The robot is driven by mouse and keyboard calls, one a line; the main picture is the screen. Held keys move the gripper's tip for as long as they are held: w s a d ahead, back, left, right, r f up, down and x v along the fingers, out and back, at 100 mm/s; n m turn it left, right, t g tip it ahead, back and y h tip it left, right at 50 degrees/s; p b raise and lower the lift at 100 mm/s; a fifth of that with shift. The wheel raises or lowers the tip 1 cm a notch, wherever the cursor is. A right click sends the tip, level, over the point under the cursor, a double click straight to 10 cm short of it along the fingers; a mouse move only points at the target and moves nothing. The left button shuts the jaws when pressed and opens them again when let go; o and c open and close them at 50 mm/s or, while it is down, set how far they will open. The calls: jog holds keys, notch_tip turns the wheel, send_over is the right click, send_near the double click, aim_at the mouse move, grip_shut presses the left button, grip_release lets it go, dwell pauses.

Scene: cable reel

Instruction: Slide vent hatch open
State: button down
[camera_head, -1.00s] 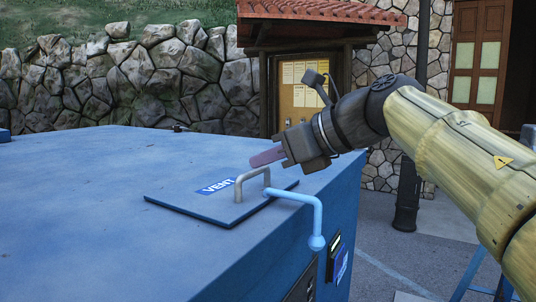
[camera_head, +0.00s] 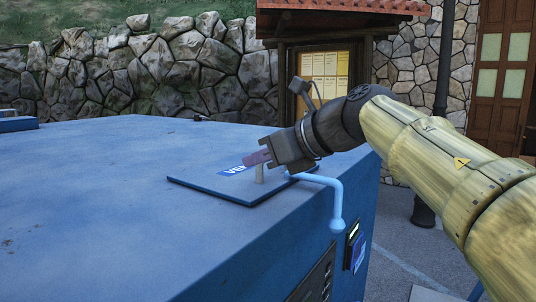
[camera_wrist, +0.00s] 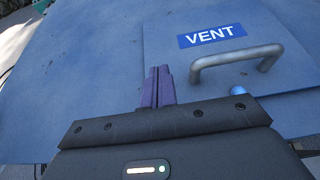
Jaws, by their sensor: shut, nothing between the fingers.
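The vent hatch (camera_head: 217,188) is a flat blue plate on top of a large blue cabinet. It carries a blue and white VENT label (camera_wrist: 211,35) and a grey bar handle (camera_wrist: 236,60). In the head view the handle is mostly hidden behind my gripper (camera_head: 256,157), with only one grey leg showing. My gripper also shows in the wrist view (camera_wrist: 159,86), its purple fingers together and empty. There the fingertips lie left of the handle, apart from it in the picture. I cannot tell from the head view whether they touch it.
A light blue bent pipe or lever (camera_head: 335,195) stands at the cabinet's edge beside the hatch. The cabinet top (camera_head: 90,200) is wide and clear to the left. A stone wall (camera_head: 150,75) and a notice board (camera_head: 325,75) stand behind.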

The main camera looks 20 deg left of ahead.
aim_at(240, 188)
jog(key=shift+d+f+b+x, duration=0.1)
jog(key=shift+f+b+x, duration=0.1)
jog(key=shift+x, duration=0.75)
jog(key=shift+d+f+b+x, duration=0.1)
jog(key=shift+f+b+x, duration=0.1)
jog(key=shift+x, duration=0.7)
jog(key=shift+d+f+b+x, duration=0.1)
jog(key=shift+f+b+x, duration=0.1)
jog(key=shift+x, duration=0.75)
jog(key=shift+r, duration=0.1)
